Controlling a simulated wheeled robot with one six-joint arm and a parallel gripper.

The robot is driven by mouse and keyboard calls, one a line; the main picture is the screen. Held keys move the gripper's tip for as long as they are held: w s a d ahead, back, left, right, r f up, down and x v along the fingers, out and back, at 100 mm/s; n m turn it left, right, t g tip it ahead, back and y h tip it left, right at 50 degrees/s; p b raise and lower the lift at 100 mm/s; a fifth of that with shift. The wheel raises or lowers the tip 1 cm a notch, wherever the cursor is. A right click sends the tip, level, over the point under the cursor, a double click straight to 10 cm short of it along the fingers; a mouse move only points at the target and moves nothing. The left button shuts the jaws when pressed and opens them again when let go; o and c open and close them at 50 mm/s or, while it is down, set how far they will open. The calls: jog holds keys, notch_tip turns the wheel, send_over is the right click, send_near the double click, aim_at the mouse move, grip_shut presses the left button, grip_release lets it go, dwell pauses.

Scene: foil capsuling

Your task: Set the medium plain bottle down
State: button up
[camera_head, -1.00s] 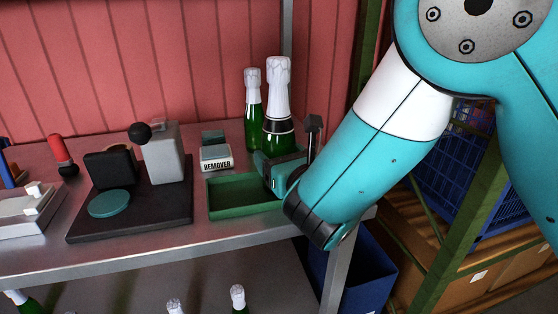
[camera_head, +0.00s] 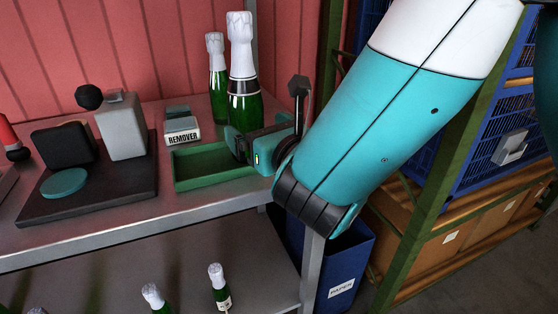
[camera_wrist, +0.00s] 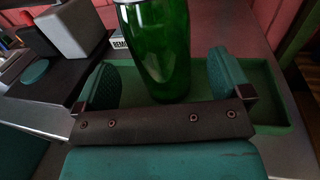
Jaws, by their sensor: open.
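A green bottle (camera_head: 243,77) with white foil on its neck and a dark band below stands upright at my gripper. I take it as the medium plain bottle. My gripper (camera_head: 262,137) is open around its lower body. In the wrist view the bottle (camera_wrist: 162,45) is between the two teal finger pads, with gaps on both sides. Its base appears over the green tray (camera_wrist: 275,110), inside the rim; contact with the tray floor cannot be made out. In the head view my gripper hides the base.
A second foiled green bottle (camera_head: 217,82) stands behind, to the left. A REMOVER block (camera_head: 182,130) sits behind the green tray (camera_head: 195,183). A dark board (camera_head: 125,195) with a grey block (camera_head: 122,130) is at left. Bottles (camera_head: 219,285) stand on the lower shelf.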

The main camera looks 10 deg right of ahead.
jog(key=b+v, duration=0.6)
jog(key=v, duration=0.1)
jog(key=shift+s+d, duration=0.1)
